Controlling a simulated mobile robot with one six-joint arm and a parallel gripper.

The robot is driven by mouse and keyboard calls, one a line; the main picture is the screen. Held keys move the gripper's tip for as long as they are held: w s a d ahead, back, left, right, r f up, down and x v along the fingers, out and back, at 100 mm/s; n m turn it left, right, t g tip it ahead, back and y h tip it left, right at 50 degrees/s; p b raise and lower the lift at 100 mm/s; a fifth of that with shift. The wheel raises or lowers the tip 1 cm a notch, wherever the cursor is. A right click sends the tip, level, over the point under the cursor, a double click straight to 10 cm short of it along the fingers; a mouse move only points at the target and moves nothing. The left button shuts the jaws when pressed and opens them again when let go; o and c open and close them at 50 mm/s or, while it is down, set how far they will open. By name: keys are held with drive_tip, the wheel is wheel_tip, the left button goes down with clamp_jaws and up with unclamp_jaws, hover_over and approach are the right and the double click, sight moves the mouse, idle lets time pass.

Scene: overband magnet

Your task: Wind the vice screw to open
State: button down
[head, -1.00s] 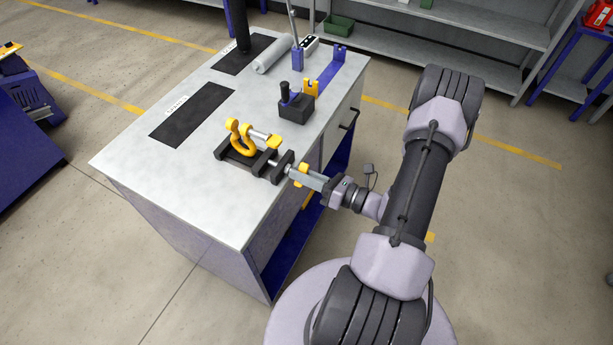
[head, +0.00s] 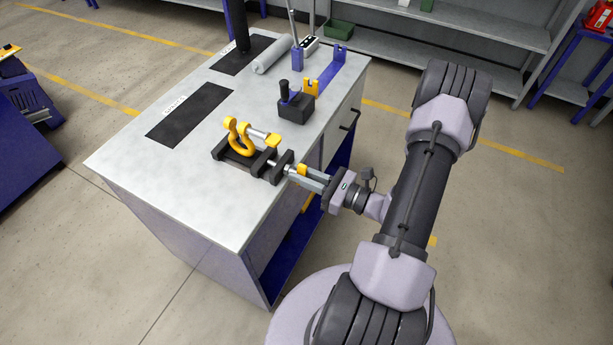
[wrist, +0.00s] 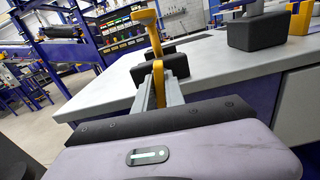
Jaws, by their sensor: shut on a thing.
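The dark vice (head: 265,166) sits near the right edge of the grey bench, with a yellow shackle (head: 231,128) standing in it. A silver pin with a yellow end lies across the shackle. The vice screw runs out to the right, over the bench edge, to a yellow handle (head: 302,169). My gripper (head: 304,177) is shut on this handle, reaching in from the right. In the wrist view the yellow handle (wrist: 158,82) shows between my two grey fingers (wrist: 157,92), with the dark vice (wrist: 174,66) beyond. The gap between the vice jaws is partly hidden.
A black block with a knob (head: 295,108) stands behind the vice on the bench (head: 205,207). A yellow fork and blue strip, a grey cylinder (head: 272,54) and dark mats (head: 190,113) lie farther back. Open floor (head: 500,230) lies right of my arm.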

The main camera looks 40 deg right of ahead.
drive_tip(key=n, duration=0.4)
drive_tip(key=shift+n, duration=0.3)
drive_tip(key=n, duration=1.3)
drive_tip(key=shift+n, duration=0.4)
drive_tip(key=c, duration=1.3)
unclamp_jaws()
